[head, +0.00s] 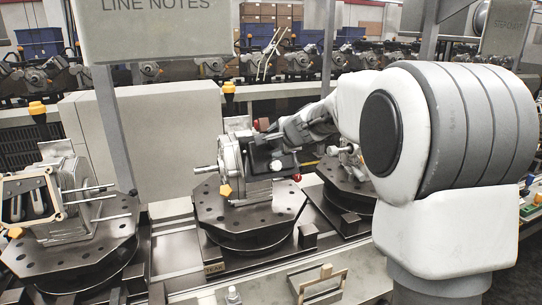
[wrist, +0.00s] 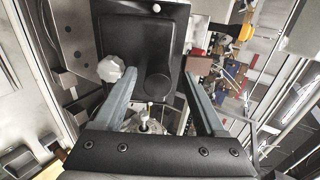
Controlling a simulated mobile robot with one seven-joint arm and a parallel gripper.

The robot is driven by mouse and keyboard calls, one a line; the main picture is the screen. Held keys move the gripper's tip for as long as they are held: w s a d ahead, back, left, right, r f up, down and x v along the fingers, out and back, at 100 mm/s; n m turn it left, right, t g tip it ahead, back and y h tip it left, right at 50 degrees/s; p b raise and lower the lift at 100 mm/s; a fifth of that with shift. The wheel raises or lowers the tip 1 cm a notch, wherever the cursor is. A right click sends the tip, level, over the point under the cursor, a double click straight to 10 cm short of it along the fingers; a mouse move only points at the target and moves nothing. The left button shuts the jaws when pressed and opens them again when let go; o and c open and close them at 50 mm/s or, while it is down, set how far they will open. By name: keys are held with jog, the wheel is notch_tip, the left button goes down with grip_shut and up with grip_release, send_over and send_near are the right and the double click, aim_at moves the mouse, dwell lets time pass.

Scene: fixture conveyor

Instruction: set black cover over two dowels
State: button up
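A black cover (wrist: 140,42), with a round black knob (wrist: 158,88) and a white knob, fills the upper middle of the wrist view. In the head view the black cover (head: 262,158) stands upright against the silver housing (head: 232,160) on the middle turntable. Whether it sits on the two dowels is hidden. My gripper (head: 270,138) is at the upper side of the cover. In the wrist view my gripper (wrist: 160,76) has its two grey fingers wide apart, with the black knob between them and gaps on both sides.
The middle turntable (head: 275,211) is dark, with holes. Another fixture (head: 70,195) with silver rods stands at left, and a third turntable (head: 345,196) at right, partly behind my arm. A sign (head: 150,35) hangs at upper left. Orange-capped posts stand nearby.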

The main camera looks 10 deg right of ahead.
jog(key=shift+s, duration=0.1)
jog(key=p+v, duration=0.1)
jog(key=v, duration=1.6)
jog(key=s+f+n+g, duration=0.2)
jog(key=s+f+n, duration=0.2)
jog(key=s, duration=0.5)
jog(key=s+a+f+n+g+h, duration=0.1)
jog(key=s+f+n+g, duration=0.1)
jog(key=s+f+n, duration=0.3)
jog(key=s+f+n+g+h, duration=0.1)
jog(key=s+f+n, duration=0.3)
jog(key=s, duration=0.9)
jog(key=n+g, duration=0.1)
jog(key=n, duration=0.1)
jog(key=shift+s+a+n, duration=0.25)
jog(key=shift+a+n, duration=0.15)
jog(key=shift+f, duration=0.15)
jog(key=shift+c, duration=0.3)
